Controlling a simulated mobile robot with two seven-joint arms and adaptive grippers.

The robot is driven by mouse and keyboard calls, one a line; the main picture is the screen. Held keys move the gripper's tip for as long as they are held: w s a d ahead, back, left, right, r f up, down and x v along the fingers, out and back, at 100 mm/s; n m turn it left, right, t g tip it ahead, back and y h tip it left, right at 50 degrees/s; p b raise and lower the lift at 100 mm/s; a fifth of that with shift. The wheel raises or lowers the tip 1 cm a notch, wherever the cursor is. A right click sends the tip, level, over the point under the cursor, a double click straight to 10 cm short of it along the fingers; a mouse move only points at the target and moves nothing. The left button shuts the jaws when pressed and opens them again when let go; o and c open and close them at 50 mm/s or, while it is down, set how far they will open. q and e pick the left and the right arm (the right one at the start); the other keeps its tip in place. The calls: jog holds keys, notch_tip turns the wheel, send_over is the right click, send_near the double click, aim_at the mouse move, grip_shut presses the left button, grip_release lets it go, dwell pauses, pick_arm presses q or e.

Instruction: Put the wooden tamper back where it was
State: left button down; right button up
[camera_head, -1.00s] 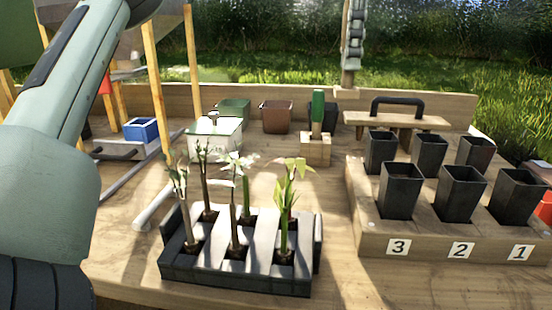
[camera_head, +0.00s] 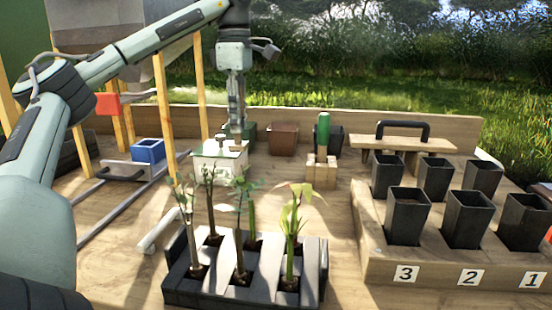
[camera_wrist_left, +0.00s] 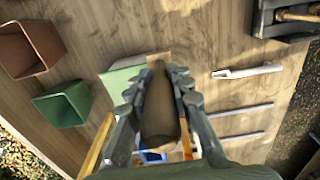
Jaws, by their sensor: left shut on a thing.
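My left gripper (camera_head: 237,128) hangs pointing down just behind the white box (camera_head: 219,160) in the head view. In the left wrist view its fingers (camera_wrist_left: 158,84) are shut on a brown wooden piece, which looks like the tamper (camera_wrist_left: 158,112). The tamper runs between the fingers, with a paler end (camera_wrist_left: 158,58) beyond them. Its far end lies over or beside the pale box (camera_wrist_left: 118,84); whether it touches anything cannot be told. In the head view the tamper is mostly hidden by the gripper. My right gripper is not in view.
A green pot (camera_wrist_left: 62,107) and a brown pot (camera_head: 283,139) stand near the gripper. A green-handled tool (camera_head: 323,130) stands in a wooden block (camera_head: 321,172). The seedling tray (camera_head: 245,292) is in front, the numbered pot rack (camera_head: 440,272) at right.

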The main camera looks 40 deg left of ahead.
pick_arm(q)
jog(key=shift+w+d+f, duration=0.55)
jog(key=shift+w+f, duration=0.9)
jog(key=shift+f, duration=0.1)
jog(key=shift+w+d+f, duration=0.5)
jog(key=shift+w+f, duration=0.9)
jog(key=shift+f, duration=0.2)
jog(key=shift+w+d+f, duration=0.55)
jog(key=shift+w+f, duration=0.9)
jog(key=shift+f, duration=0.1)
jog(key=shift+f, duration=0.1)
jog(key=c, duration=1.8)
grip_release()
jog(key=o, duration=0.5)
jog(key=shift+c, duration=0.2)
